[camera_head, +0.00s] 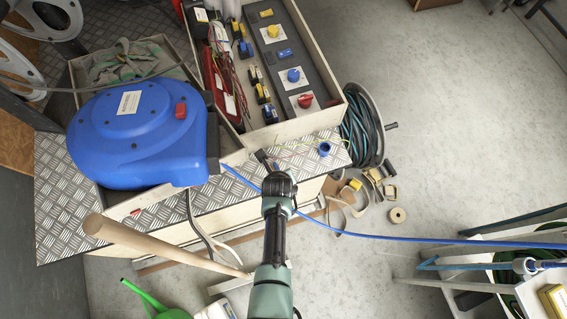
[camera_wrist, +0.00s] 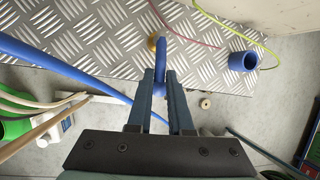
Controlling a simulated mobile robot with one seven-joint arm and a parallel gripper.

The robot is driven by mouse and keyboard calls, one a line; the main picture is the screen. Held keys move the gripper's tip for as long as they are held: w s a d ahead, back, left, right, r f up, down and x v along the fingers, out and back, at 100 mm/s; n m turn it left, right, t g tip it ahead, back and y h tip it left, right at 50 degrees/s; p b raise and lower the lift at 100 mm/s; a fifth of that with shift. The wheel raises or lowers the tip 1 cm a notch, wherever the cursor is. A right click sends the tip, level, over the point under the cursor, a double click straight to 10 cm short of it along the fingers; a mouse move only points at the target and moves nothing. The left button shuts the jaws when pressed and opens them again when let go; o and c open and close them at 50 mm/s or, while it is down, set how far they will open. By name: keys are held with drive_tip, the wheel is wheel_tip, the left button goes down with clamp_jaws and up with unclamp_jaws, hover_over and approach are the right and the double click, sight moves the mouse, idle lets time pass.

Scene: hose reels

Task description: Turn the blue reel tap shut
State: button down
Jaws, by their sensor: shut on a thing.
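The blue hose reel (camera_head: 125,140) sits on the left of the bench, its blue hose (camera_head: 350,235) running off to the right. In the wrist view a slim blue tap handle (camera_wrist: 161,50) with a brass part (camera_wrist: 153,42) beside it stands over the checker plate. My gripper (camera_wrist: 160,76) is shut on this handle, with the fingers on either side of its near end. In the head view my gripper (camera_head: 263,158) is over the plate's front edge, right of the reel, and hides the tap.
A blue cup-like fitting (camera_head: 325,149) stands on the checker plate (camera_wrist: 215,35), right of my gripper, near thin pink and yellow wires. A switch panel (camera_head: 285,60) lies behind. A wooden pole (camera_head: 150,240) slants in front. The floor to the right is mostly open.

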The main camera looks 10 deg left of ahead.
drive_tip(key=shift+s+m, duration=0.2)
drive_tip(key=shift+m, duration=0.3)
drive_tip(key=shift+s+f+h, duration=0.1)
drive_tip(key=shift+f+h, duration=0.05)
drive_tip(key=shift+h, duration=0.15)
drive_tip(key=c, duration=0.9)
unclamp_jaws()
drive_tip(key=shift+a, duration=0.1)
drive_tip(key=shift+o, duration=0.3)
drive_tip(key=p+v, duration=0.2)
drive_tip(key=v, duration=1.1)
